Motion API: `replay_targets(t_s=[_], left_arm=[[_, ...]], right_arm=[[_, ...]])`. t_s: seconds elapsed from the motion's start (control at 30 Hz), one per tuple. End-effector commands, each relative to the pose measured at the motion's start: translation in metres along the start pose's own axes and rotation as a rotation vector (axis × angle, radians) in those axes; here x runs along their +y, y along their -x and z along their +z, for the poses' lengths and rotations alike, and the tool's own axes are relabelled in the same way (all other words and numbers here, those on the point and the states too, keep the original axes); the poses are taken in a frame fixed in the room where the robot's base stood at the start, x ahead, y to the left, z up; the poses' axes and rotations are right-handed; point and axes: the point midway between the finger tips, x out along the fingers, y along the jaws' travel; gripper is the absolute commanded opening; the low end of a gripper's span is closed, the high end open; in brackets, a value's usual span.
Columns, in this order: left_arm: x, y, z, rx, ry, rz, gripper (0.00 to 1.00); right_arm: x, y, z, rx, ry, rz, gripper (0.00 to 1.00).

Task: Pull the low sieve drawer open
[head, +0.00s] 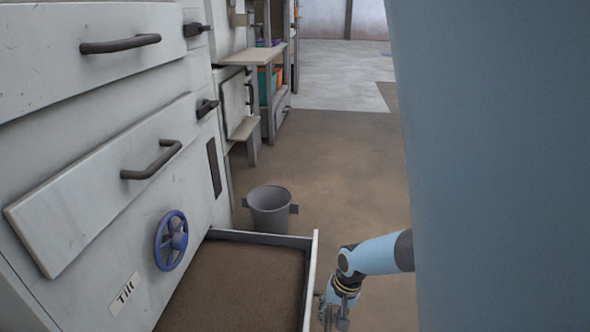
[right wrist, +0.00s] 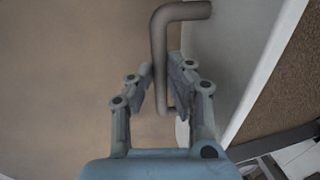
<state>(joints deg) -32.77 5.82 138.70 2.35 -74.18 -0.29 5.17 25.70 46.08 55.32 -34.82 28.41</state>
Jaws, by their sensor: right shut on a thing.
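The low sieve drawer (head: 313,272) stands pulled out from the machine at the bottom of the head view, with a brown, grainy surface inside it. Its pale front panel (right wrist: 236,62) and brown inside also show in the right wrist view. My right gripper (head: 336,318) is low, just outside the drawer's front. In the right wrist view my right gripper (right wrist: 162,85) is shut on the grey bent drawer handle (right wrist: 159,45), with a finger on either side of the bar. The handle is hidden in the head view. My left gripper is not in view.
A blue handwheel (head: 171,241) and a "Tilt" label (head: 125,294) are on the machine left of the drawer. A closed panel with a dark handle (head: 150,162) is above. A grey bucket (head: 269,208) stands behind the drawer. Brown floor (head: 345,180) beyond is clear.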

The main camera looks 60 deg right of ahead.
Motion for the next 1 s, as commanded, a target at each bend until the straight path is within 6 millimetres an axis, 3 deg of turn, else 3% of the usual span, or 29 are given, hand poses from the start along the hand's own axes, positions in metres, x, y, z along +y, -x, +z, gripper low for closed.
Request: replay_targets(t_s=[0.07, 0.1, 0.27, 0.67, 0.87, 1.0], left_arm=[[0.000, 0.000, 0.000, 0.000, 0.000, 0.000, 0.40], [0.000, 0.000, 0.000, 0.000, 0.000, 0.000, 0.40], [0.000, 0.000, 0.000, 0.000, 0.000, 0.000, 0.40], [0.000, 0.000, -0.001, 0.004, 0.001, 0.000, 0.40], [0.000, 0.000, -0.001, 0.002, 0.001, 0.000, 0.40], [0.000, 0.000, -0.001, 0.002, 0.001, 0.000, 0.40]], right_arm=[[0.001, 0.000, 0.000, -0.001, 0.000, 0.002, 0.00], [0.001, 0.000, 0.000, -0.001, 0.000, 0.002, 0.17], [0.001, 0.000, 0.000, -0.001, 0.000, 0.002, 0.38], [0.001, 0.005, -0.001, 0.001, 0.001, 0.000, 0.38], [0.002, 0.029, 0.000, 0.001, 0.006, 0.001, 0.38], [0.002, 0.056, -0.001, 0.001, 0.006, 0.002, 0.38]])
